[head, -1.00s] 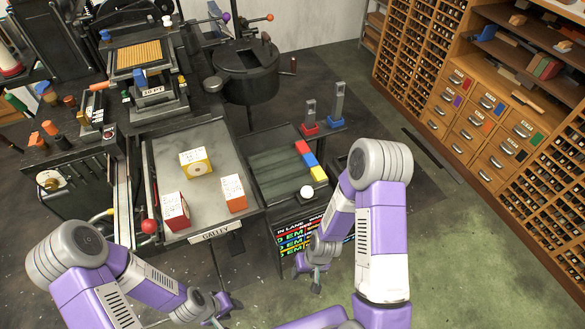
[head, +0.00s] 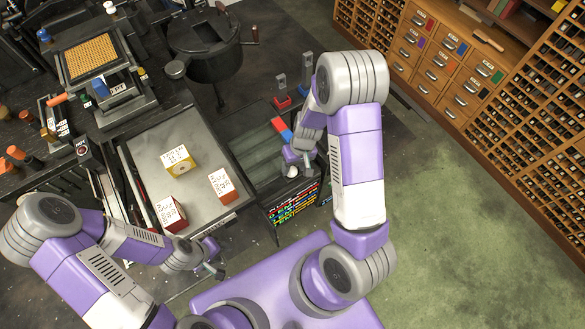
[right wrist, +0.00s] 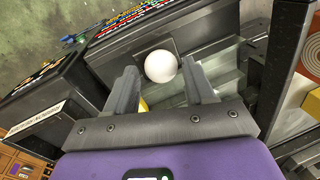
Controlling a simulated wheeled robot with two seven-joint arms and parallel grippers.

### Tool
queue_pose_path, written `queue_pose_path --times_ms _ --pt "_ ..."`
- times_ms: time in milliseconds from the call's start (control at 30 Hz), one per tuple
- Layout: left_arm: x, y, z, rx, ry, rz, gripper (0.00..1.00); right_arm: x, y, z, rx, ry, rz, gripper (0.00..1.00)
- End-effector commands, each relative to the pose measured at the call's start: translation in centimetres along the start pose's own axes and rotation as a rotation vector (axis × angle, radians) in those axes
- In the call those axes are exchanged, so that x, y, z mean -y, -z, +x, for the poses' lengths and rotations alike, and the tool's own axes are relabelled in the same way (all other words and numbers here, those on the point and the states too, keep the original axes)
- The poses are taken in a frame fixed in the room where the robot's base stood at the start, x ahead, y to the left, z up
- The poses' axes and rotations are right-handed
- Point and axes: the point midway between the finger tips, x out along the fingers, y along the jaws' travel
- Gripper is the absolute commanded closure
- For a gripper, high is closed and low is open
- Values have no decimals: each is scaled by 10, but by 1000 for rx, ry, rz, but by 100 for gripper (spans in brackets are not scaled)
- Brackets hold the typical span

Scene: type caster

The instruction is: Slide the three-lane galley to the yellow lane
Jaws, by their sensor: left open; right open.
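The three-lane galley (head: 252,152) is a dark ribbed tray at the right of the bench. A white round knob (head: 292,172) sits at its near end; it shows large in the right wrist view (right wrist: 160,66). My left gripper (head: 212,262) is open and empty, low in front of the bench.
A grey tray (head: 205,145) left of the galley carries a yellow (head: 179,160), a red (head: 171,214) and an orange-sided box (head: 221,185). Two upright grey posts on red and blue bases stand behind the galley. A colored text panel (head: 294,203) hangs below it. Green floor is clear at right.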

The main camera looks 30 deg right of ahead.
Motion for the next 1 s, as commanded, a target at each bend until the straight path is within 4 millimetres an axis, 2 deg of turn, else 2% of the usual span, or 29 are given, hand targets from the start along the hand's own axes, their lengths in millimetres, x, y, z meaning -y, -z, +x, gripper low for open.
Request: queue_pose_path --times_ms 33,200,467,567,833,1000 --pt "1 0 2 0 0 0 57 0 0 8 3 1 0 46" --pt "1 0 4 0 0 0 57 0 0 20 1 0 0 46" --pt "1 0 4 -1 0 1 57 1 0 21 -1 0 0 46" --pt "1 0 4 -1 0 1 57 0 0 21 -1 0 0 59" --pt "1 0 4 -1 0 0 57 0 0 20 0 0 0 100" --pt "1 1 4 -1 0 1 57 -1 2 20 -2 0 4 100"
